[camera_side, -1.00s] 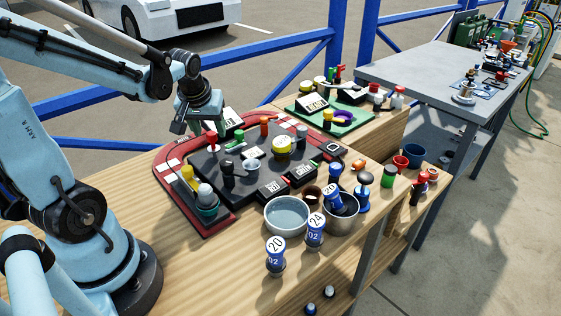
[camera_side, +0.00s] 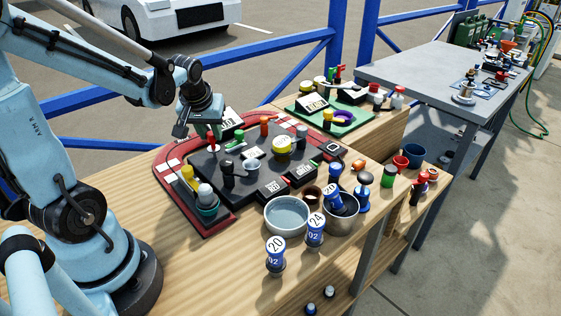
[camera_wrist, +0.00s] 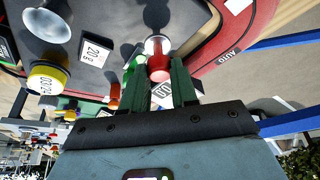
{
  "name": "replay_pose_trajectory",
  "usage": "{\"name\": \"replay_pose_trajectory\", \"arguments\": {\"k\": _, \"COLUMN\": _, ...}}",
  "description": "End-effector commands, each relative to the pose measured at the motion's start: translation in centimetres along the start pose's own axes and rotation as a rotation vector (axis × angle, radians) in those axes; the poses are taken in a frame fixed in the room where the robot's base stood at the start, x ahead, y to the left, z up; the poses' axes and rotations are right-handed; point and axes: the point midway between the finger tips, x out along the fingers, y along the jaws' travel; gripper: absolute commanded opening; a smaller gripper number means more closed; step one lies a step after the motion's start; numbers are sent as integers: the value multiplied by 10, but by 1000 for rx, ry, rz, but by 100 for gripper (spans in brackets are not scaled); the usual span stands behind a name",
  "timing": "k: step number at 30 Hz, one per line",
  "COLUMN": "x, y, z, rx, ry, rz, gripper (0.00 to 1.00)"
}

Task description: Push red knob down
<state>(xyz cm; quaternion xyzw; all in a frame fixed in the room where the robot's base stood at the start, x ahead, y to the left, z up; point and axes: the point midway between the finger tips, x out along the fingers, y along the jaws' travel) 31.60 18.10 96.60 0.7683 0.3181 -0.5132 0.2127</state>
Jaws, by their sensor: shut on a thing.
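The red knob (camera_side: 211,140) stands near the back left of the dark grey panel (camera_side: 185,164). In the side view my gripper (camera_side: 208,133) is over it, pointing down. In the wrist view the red knob (camera_wrist: 159,69) sits on a pale base between the tips of my gripper's two green fingers (camera_wrist: 159,76). My gripper is shut on the red knob. The exact contact on each side is partly hidden in the side view.
A green-tipped lever (camera_side: 236,146) is close beside the red knob. A yellow knob (camera_side: 189,174), an orange knob (camera_side: 264,126) and a yellow round dial (camera_side: 282,147) stand around. Bowls (camera_side: 287,215) and blue numbered bottles (camera_side: 275,258) are at the front. A red mat (camera_side: 166,183) borders the panel.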

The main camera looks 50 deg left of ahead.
Motion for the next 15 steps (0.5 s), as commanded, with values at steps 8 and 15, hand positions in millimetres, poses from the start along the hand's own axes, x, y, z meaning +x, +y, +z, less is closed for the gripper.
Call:
{"name": "replay_pose_trajectory", "arguments": {"k": 8, "x": 10, "y": 0, "z": 3, "rx": 0, "ry": 0, "rz": -1, "gripper": 0}}
{"name": "replay_pose_trajectory", "arguments": {"k": 15, "x": 22, "y": 0, "z": 9, "rx": 0, "ry": 0, "rz": -1, "gripper": 0}}
